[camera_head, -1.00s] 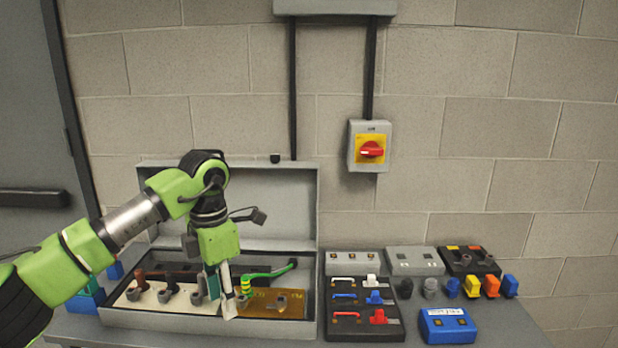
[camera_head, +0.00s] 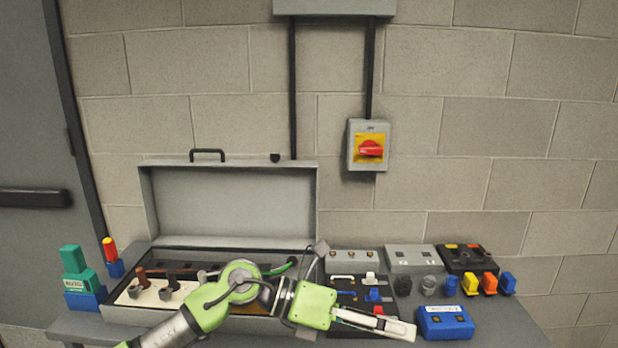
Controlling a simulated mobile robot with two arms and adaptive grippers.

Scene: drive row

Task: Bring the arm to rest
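My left arm comes in from the bottom left, its green and grey links crossing in front of the open grey case (camera_head: 230,200). My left gripper (camera_head: 398,327) is at the front of the table, its pale fingers pointing right. It is in front of the black tray of handles and plugs (camera_head: 345,283) and just left of the blue box (camera_head: 446,322). The fingers overlap in this view, so their opening cannot be told. No held object is visible. My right gripper is not in view.
The grey table (camera_head: 490,338) carries grey blocks (camera_head: 412,258), a black block (camera_head: 466,258) and several coloured plugs (camera_head: 489,283) at right. A green and blue block (camera_head: 78,278) and a red-topped piece (camera_head: 110,255) stand at left. A red rotary switch (camera_head: 370,149) is on the wall.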

